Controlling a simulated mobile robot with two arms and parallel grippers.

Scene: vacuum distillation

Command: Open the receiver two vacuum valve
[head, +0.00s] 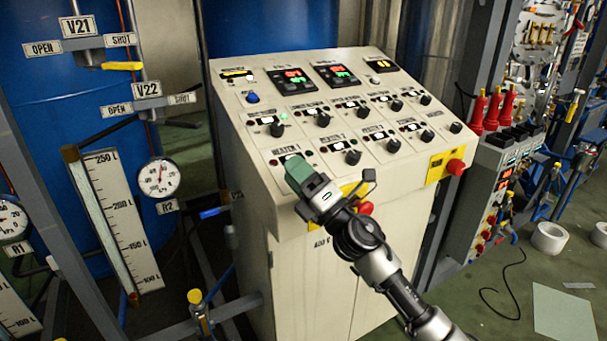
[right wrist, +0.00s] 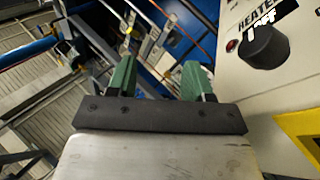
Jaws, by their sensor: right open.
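The V22 valve plate (head: 147,89) is at the left in the head view, between an OPEN sign (head: 117,109) and a SHUT sign (head: 182,98). I cannot make out its handle's position clearly. Below it are a round gauge (head: 159,177) and an R2 label (head: 167,206). My right gripper (head: 300,172) has green fingers and is in front of the control cabinet's lower left panel, right of the V22 signs. In the right wrist view (right wrist: 160,78) its two fingers are apart with nothing held between them. My left gripper is not in view.
The cream control cabinet (head: 300,270) with several black knobs stands close to my right gripper. A heater knob (right wrist: 264,46) is right of the fingers in the wrist view. The V21 valve's yellow handle (head: 121,66) points toward SHUT. A blue-handled valve (head: 213,212) is beside the cabinet.

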